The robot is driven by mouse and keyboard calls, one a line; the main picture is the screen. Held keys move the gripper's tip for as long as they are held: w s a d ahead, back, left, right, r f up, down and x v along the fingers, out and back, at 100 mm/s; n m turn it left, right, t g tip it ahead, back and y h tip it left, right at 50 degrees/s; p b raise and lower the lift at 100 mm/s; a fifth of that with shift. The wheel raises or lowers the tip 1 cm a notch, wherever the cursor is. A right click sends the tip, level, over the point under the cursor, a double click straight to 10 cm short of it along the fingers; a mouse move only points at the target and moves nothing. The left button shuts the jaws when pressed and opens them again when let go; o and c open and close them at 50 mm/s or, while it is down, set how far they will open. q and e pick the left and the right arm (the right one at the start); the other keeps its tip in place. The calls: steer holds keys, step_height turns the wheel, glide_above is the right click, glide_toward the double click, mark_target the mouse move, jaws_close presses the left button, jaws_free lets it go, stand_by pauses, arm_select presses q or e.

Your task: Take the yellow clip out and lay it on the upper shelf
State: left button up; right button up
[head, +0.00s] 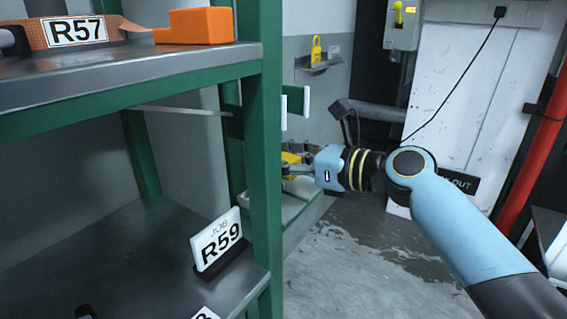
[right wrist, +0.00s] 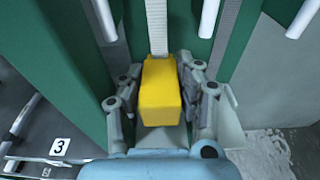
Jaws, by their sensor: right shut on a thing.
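The yellow clip (head: 290,159) is a blocky piece beside the green rack post, partly hidden by my right gripper (head: 292,170). In the right wrist view, the clip (right wrist: 160,92) sits between the two fingers of my right gripper (right wrist: 160,85), which are shut on it. A light grey webbing strap (right wrist: 157,25) runs up from the far end of the clip; I cannot tell whether they are joined. The upper shelf (head: 130,75) is a grey metal board at upper left. My left gripper is out of view.
An orange block (head: 194,25) and an R57 tag (head: 77,31) stand on the upper shelf. An R59 tag (head: 217,245) stands on the lower shelf (head: 150,250). The green post (head: 262,120) stands between the shelves and my right gripper. A yellow padlock (head: 316,50) is on the back wall.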

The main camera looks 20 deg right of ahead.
step_height(320, 180, up, 4)
steer(key=shift+w+f+p, duration=0.1)
steer(key=shift+p, duration=0.75)
steer(key=shift+r, duration=0.4)
steer(key=shift+r+p, duration=0.65)
steer(key=shift+r, duration=0.2)
step_height(320, 180, up, 2)
steer(key=shift+r+p, duration=0.25)
steer(key=shift+p, duration=0.4)
step_height(320, 180, up, 6)
steer(key=p, duration=0.3)
arm_select(q)
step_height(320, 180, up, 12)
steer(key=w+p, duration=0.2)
steer(key=p, duration=0.1)
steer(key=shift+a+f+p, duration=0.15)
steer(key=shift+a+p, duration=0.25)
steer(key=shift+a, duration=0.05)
arm_select(e)
steer(key=f+v, duration=0.1)
steer(key=v, duration=1)
steer(key=shift+f, duration=0.6)
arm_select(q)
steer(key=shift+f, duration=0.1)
arm_select(e)
steer(key=shift+d+f, duration=0.1)
